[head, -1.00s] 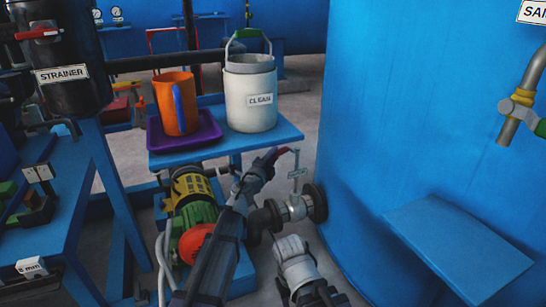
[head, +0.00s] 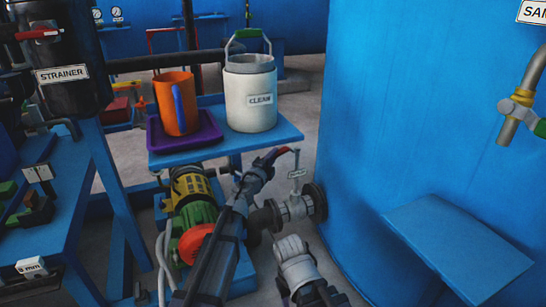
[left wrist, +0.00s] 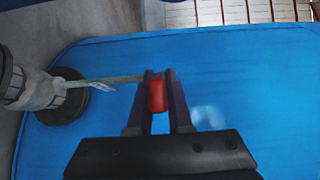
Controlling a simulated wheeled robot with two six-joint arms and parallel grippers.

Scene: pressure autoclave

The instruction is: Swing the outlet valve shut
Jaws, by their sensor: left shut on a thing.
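The outlet valve (head: 294,208) is a pale grey body on a flange at the blue tank's side. Its lever has a red grip, whose end (head: 283,151) shows just beyond my left gripper (head: 266,164). In the left wrist view the red grip (left wrist: 157,94) sits between the two dark fingers of my left gripper (left wrist: 158,92), which is shut on it. The thin metal lever (left wrist: 113,79) runs left from the grip to the valve body (left wrist: 35,94), standing out across the pipe line. A small white tag (head: 297,173) hangs by the lever.
A blue tank (head: 420,120) fills the right side, with a blue shelf (head: 458,248) on it. A pump with a green motor (head: 193,216) stands left of the valve. A blue table (head: 225,150) behind holds a white canister (head: 251,95) and an orange jug (head: 176,103).

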